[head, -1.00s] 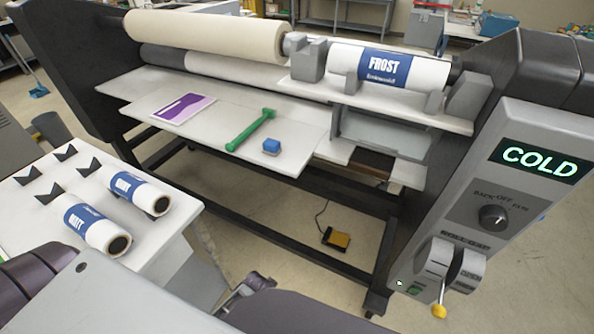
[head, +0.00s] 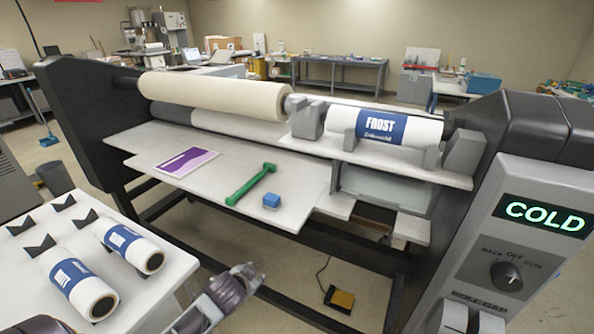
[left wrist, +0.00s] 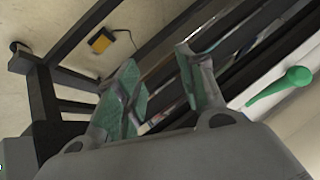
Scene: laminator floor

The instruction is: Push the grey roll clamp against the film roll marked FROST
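The white film roll marked FROST (head: 378,126), with a blue label, lies on the machine's right-hand shelf. A grey block (head: 308,120) stands close by its left end and another grey block (head: 463,152) by its right end. I cannot tell which is the roll clamp, or whether either touches the roll. My left gripper (head: 243,272) is low in front of the machine, well below and left of the roll. In the left wrist view its two green-padded fingers (left wrist: 157,60) are apart with nothing between them. My right gripper is out of view.
Two more rolls (head: 78,287) (head: 133,248) lie on the side table (head: 25,268). A control panel reading COLD (head: 543,215) stands at right.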

